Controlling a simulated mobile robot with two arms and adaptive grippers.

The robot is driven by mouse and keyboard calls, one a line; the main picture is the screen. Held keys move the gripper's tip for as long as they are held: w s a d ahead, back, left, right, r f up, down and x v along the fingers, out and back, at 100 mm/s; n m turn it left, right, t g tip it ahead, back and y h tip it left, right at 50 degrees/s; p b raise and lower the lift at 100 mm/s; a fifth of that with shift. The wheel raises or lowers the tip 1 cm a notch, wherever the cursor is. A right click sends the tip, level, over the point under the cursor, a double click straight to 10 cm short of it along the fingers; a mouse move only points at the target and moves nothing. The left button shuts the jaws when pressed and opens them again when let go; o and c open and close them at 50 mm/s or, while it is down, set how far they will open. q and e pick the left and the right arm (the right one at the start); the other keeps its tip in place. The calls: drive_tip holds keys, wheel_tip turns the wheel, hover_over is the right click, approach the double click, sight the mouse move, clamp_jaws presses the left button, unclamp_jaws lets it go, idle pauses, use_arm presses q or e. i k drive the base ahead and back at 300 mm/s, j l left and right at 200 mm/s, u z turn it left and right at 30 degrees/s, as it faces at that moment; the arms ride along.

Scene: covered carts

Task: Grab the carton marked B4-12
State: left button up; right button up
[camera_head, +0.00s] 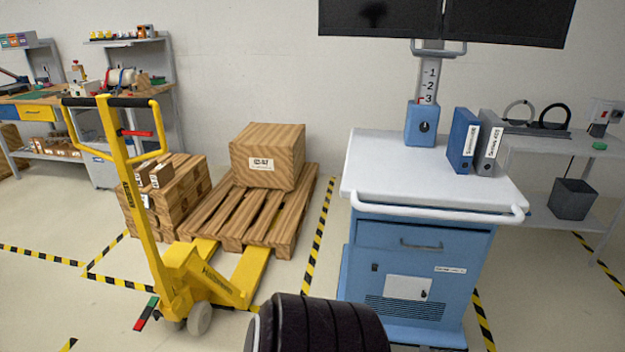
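A large brown wood-grained carton (250,143) sits on a wooden pallet (285,228), toward its far end. It has a white label on its front face, but the print is too small to read for sure. Several smaller cartons (178,196) are stacked left of the pallet, partly hidden behind the yellow pallet jack. Some have small white labels that I cannot read. Neither of my grippers shows in the head view.
The yellow pallet jack (190,270) stands with its forks at the pallet. A blue cart (412,245) with a white top (400,165) stands right of the pallet, carrying binders (463,140). A workbench (100,92) is at the back left. Striped tape marks the floor.

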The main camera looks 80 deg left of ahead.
sight(142, 173)
drive_tip(key=j+u, duration=0.1)
drive_tip(key=u, duration=0.3)
drive_tip(key=k+j+u, duration=0.1)
drive_tip(key=u, duration=0.35)
drive_tip(key=j+u, duration=0.1)
drive_tip(key=u, duration=0.3)
drive_tip(key=j+u, duration=0.15)
drive_tip(key=u, duration=0.3)
drive_tip(key=j+u, duration=0.1)
drive_tip(key=u, duration=0.3)
drive_tip(key=i+j+u, duration=0.15)
drive_tip(key=j+u, duration=0.2)
drive_tip(key=j, duration=0.25)
drive_tip(key=i+j+u, duration=0.35)
drive_tip(key=j, duration=0.2)
drive_tip(key=i+j+u, duration=0.2)
drive_tip(key=j+u, duration=0.15)
drive_tip(key=j, duration=0.15)
drive_tip(key=i+j+u, duration=0.35)
drive_tip(key=i+j, duration=0.6)
drive_tip(key=i+l, duration=0.2)
drive_tip(key=i, duration=0.15)
